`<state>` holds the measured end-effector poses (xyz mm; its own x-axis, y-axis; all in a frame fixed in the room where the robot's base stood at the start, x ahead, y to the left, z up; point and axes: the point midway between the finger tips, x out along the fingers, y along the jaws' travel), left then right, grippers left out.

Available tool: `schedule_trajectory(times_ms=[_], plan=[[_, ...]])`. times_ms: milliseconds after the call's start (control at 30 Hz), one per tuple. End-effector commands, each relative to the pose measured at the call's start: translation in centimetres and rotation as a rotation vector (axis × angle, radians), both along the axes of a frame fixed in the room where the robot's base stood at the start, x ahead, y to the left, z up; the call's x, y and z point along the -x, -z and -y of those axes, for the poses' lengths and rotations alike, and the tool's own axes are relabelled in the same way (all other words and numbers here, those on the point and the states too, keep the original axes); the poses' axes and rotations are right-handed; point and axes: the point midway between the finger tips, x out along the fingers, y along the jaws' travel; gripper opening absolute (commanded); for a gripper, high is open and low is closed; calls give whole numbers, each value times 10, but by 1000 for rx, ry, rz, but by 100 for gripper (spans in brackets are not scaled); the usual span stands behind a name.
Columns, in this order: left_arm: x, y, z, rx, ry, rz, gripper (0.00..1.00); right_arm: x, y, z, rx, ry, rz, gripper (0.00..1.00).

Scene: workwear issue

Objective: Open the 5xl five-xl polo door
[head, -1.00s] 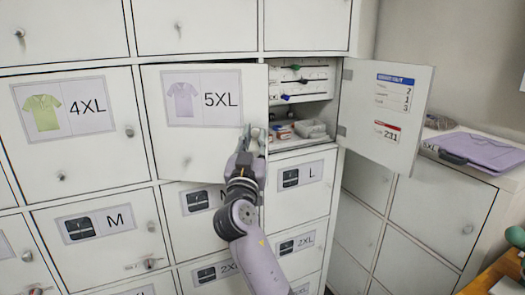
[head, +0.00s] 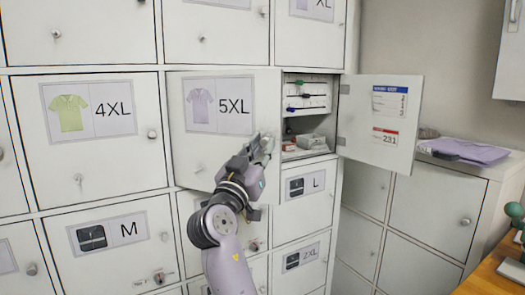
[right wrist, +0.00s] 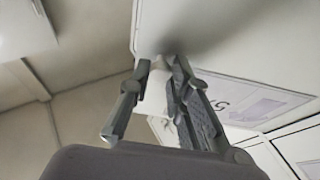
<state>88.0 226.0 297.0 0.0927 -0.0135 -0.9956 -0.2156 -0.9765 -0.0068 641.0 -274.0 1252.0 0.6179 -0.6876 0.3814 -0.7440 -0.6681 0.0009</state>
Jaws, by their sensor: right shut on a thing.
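The 5XL door (head: 190,140) bears a label with a purple polo (head: 200,103). It stands slightly ajar, its right edge out from the locker front and overlapping the open compartment beside it. My right gripper (head: 262,148) is at the door's lower right edge. In the right wrist view my right gripper (right wrist: 158,72) has its fingers closed around a pale piece at the door, seemingly its handle (right wrist: 155,100). The handle is mostly hidden by the fingers in the head view. The inside behind this door cannot be seen. My left gripper is not in view.
An open compartment (head: 306,102) with small items is just right, its door (head: 380,122) swung out to the right. The 4XL door (head: 90,150) at left and the L door (head: 305,190) below are shut. A low cabinet (head: 435,215) holds purple folded cloth (head: 470,150).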

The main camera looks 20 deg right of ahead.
Motion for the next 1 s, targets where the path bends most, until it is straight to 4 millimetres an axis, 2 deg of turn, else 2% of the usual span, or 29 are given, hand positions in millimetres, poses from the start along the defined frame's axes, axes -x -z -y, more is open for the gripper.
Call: schedule_trajectory(times_ms=[133, 167, 433, 767, 867, 1000], plan=[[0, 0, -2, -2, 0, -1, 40, 0, -2, 0, 2, -2, 4, 0], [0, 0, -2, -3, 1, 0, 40, 0, -2, 0, 2, -2, 4, 20], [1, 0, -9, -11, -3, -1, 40, 0, -1, 0, 1, 0, 2, 38], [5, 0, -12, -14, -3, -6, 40, 0, -3, 0, 0, -1, 2, 38], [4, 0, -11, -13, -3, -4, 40, 0, -14, 0, -1, -1, 6, 38], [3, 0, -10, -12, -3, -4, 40, 0, -40, 0, -2, -2, 7, 38]])
